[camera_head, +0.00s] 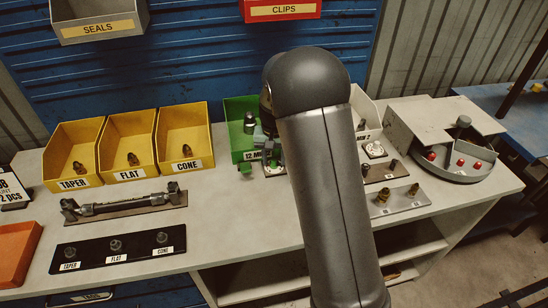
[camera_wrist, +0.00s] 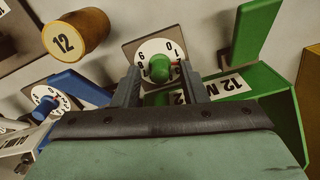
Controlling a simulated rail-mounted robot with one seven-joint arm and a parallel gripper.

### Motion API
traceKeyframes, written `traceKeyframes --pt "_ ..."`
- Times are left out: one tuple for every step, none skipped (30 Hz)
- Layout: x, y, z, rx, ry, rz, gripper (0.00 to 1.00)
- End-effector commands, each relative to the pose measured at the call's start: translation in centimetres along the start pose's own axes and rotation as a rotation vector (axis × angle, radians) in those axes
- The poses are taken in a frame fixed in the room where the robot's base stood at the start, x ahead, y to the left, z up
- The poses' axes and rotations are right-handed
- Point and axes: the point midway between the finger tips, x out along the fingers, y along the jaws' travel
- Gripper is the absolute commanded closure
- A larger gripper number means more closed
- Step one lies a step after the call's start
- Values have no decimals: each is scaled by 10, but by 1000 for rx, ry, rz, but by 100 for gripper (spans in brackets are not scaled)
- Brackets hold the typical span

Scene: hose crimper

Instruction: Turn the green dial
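The green dial (camera_wrist: 159,68) is a small round knob on a white numbered face (camera_wrist: 148,48), set on a square grey plate. It shows near the top middle of the wrist view. My gripper (camera_wrist: 160,76) is open, with one finger on each side of the knob in that view. I cannot tell whether either finger touches it. The lower part of the dial face is partly hidden by the fingers and the gripper body. In the head view my arm hides much of the dial area, beside the green bin (camera_head: 235,112).
A blue dial (camera_wrist: 47,104) with its own white face is at left in the wrist view. A wooden cylinder marked 12 (camera_wrist: 76,36) and a green upright panel (camera_wrist: 254,32) stand nearby. Yellow bins (camera_head: 128,148) and a black tray (camera_head: 90,252) are left on the bench.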

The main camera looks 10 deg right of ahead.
Motion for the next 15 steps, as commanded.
traceKeyframes --pt "0 0 0 0 -1 0 61" --pt "1 0 0 0 -1 0 61" --pt "1 0 0 0 -2 0 61" --pt "1 0 0 0 -2 0 61" --pt "1 0 0 0 -2 1 61" --pt "1 0 1 0 -2 1 61" --pt "0 0 0 0 -2 0 61" --pt "-1 0 0 0 -2 0 61" --pt "-3 0 0 0 -1 0 61" --pt "-6 0 0 0 -1 0 61" --pt "-9 0 0 0 -1 0 61" --pt "-15 0 0 0 0 -1 61" --pt "-20 0 0 0 1 -1 61" --pt "-26 0 0 0 1 -1 61" --pt "-35 0 0 0 2 -1 61"
